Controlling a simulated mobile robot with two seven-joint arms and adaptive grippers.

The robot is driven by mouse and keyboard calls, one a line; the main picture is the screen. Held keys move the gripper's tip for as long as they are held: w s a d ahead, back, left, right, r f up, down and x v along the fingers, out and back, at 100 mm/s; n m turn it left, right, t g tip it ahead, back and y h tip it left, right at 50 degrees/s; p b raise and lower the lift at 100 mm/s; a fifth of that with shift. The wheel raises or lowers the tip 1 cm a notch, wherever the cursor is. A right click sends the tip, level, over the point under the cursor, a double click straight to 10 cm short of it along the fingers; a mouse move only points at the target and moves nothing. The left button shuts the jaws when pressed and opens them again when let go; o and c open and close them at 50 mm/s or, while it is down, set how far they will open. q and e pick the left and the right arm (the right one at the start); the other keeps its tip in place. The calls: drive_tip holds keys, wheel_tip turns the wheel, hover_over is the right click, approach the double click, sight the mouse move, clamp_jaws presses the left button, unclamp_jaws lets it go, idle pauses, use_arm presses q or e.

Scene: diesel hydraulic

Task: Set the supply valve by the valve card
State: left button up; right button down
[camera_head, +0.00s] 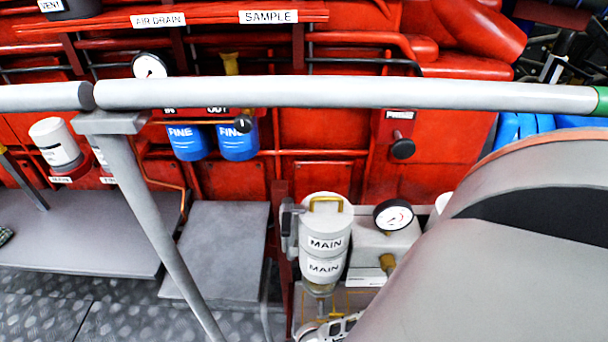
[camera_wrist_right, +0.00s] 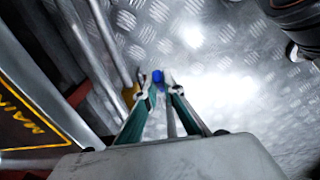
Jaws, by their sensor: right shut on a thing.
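In the right wrist view my right gripper (camera_wrist_right: 157,82) has its green-sided fingers closed around a small blue piece (camera_wrist_right: 158,76), which looks like a valve handle. A brass-coloured fitting (camera_wrist_right: 130,95) sits just left of the fingertips. The fingers hide much of the blue piece, so its exact angle is unclear. In the head view the grip is not clearly seen; my large grey arm covers the lower right. No readable valve card shows. My left gripper is not in view.
A grey handrail (camera_head: 350,92) crosses in front of the red engine, with a slanted post (camera_head: 150,220).

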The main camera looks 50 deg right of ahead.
drive_tip(key=shift+s+d+f+t+y+b, duration=0.4)
drive_tip(key=shift+s+f+t+y+b, duration=0.15)
drive_tip(key=shift+s+f, duration=0.2)
use_arm(q)
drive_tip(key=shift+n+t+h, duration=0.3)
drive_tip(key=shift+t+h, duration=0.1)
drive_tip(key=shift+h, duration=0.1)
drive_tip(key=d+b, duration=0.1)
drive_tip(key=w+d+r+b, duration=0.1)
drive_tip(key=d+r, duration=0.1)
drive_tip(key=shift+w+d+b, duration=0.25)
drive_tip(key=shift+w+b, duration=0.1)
drive_tip(key=shift+b, duration=0.05)
use_arm(e)
drive_tip(key=shift+d+f+t+y, duration=0.2)
drive_tip(key=shift+f+t+y, duration=0.3)
drive_tip(key=shift+t+y, duration=0.55)
drive_tip(key=c, duration=2.2)
unclamp_jaws()
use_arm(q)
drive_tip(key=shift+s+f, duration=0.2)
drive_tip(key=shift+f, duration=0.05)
use_arm(e)
drive_tip(key=shift+o, duration=0.2)
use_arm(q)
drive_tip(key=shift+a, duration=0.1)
use_arm(e)
drive_tip(key=v, duration=1.2)
